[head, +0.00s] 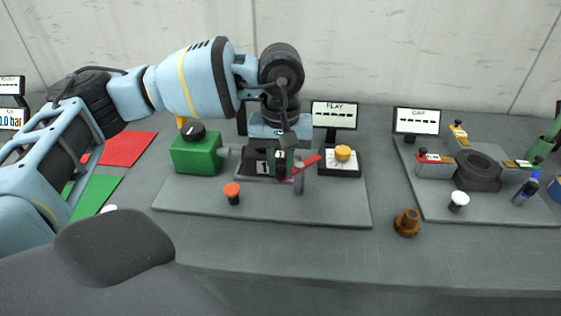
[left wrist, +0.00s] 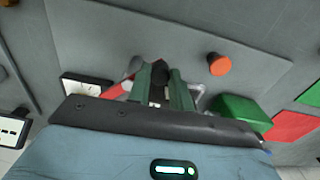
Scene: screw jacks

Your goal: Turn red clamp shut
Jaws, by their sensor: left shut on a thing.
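The red clamp (head: 307,165) has a red bar-like handle beside a short grey post on the left grey plate. My left gripper (head: 285,165) reaches down over it from above. Its green fingers are shut on the clamp, though the grip itself is largely hidden in the head view. In the left wrist view, the left gripper (left wrist: 160,78) has its two green fingers close together, with a red part of the clamp (left wrist: 120,88) just left of them. A dark block marked 1 (head: 262,168) stands beside the gripper. My right gripper is not in view.
The plate (head: 185,205) also bears a green box (head: 195,155), an orange knob (head: 232,193) and a yellow button (head: 343,152). A brown knob (head: 407,222) stands to its right. A second plate (head: 435,205) holds a dark ring with coloured jaws.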

